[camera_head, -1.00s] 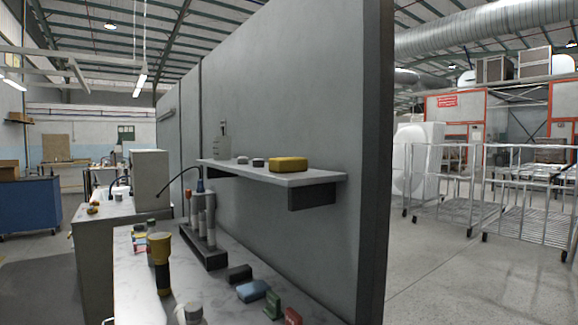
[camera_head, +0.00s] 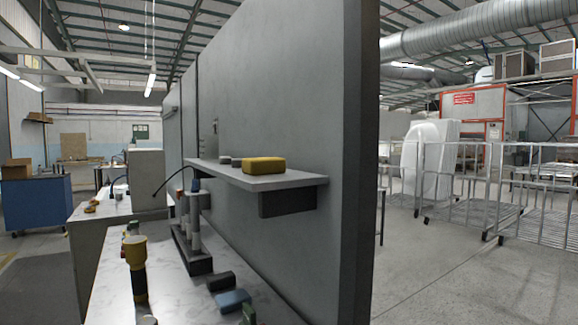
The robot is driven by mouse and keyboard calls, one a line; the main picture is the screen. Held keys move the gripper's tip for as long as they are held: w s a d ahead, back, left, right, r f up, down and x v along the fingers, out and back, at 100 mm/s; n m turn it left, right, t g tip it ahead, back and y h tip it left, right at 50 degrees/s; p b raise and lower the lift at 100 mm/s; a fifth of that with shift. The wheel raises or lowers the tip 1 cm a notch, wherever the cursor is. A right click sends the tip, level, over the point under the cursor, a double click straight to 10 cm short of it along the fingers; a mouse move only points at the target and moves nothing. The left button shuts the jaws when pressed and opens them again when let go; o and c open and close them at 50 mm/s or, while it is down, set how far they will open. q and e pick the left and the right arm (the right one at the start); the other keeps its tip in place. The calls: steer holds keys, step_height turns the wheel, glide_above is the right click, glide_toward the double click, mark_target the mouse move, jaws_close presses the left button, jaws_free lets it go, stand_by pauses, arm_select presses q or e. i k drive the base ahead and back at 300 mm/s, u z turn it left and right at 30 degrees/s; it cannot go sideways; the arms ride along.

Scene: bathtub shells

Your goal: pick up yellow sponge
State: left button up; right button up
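The yellow sponge (camera_head: 264,165) is a rounded yellow block. Neither of my grippers is in view, and nothing touches the sponge.
Small grey items (camera_head: 230,161) lie behind the sponge on the shelf. Below is a marble-look counter (camera_head: 178,291) with a yellow-and-black flashlight (camera_head: 137,270), a tool rack (camera_head: 192,248) and a blue block (camera_head: 232,300). A grey partition (camera_head: 270,90) backs the shelf. Wire carts (camera_head: 465,195) stand right on open floor.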

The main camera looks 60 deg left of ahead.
mark_target(269, 165)
steer(key=i, duration=0.25)
steer(key=u, duration=1.1)
